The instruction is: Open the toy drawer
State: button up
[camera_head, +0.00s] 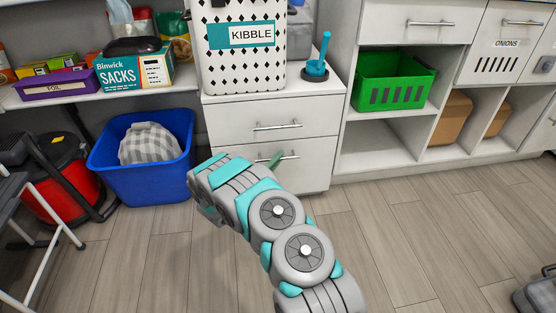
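A white cabinet stands in the middle, with an upper drawer (240,119) and a lower drawer (312,174). Both look shut. Each has a silver bar handle; the upper handle (277,126) is clear. The lower handle (290,156) shows only in part, with a small green piece (276,158) beside it that I cannot identify. I see no readable toy label. My gripper (203,196) is at the left end of my arm, in front of the lower drawer's left side and left of the handles. Its fingers are not clearly visible, and my arm hides part of the lower drawer.
A kibble bin (245,65) and a blue brush holder (315,70) stand on the cabinet. A blue tub (160,185) with a checked cloth sits left, beside a red vacuum (65,190). Open shelves with a green basket (395,83) are right.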

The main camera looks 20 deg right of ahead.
grip_shut()
dwell(1.0)
